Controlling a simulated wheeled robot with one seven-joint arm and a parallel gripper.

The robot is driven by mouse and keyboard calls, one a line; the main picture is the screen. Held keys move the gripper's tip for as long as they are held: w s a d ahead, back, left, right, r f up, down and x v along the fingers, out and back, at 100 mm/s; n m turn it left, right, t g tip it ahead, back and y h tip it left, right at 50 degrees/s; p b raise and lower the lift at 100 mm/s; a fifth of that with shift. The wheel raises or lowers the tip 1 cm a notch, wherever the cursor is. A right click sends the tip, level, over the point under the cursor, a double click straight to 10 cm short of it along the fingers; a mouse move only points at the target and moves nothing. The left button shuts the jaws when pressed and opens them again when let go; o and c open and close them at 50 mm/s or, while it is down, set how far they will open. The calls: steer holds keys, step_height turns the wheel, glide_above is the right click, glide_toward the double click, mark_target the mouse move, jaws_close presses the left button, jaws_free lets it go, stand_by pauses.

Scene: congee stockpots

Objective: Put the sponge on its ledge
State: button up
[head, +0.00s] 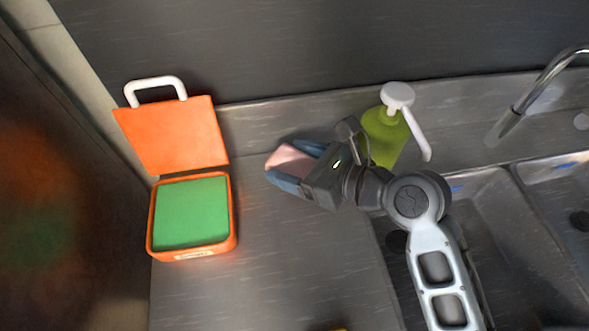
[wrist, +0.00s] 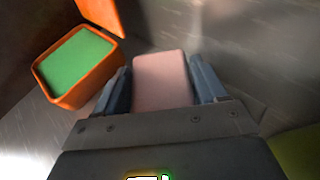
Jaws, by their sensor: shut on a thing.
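A pink block, which looks like the sponge (head: 288,156), is between the blue fingers of my gripper (head: 289,168). My gripper is shut on it. In the wrist view the sponge (wrist: 162,84) shows its flat pink face between the two fingers (wrist: 161,88). An open orange box (head: 234,230) with a green flat surface inside stands to the left of my gripper, apart from it. Its lid is tipped up at the back, and a small label on its front is hard to read. The box also shows in the wrist view (wrist: 72,98). I cannot tell which surface is the ledge.
A green soap bottle (head: 383,138) with a white pump stands just behind and right of my gripper. A sink (head: 490,215) with a chrome faucet (head: 540,88) is at the right. The grey counter (head: 290,260) is clear between box and sink. A back wall bounds it.

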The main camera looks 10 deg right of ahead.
mark_target(295, 174)
steer(key=shift+f, duration=1.55)
steer(key=shift+f, duration=0.1)
steer(key=o, duration=1.1)
steer(key=b+v, duration=0.1)
steer(key=v, duration=1.1)
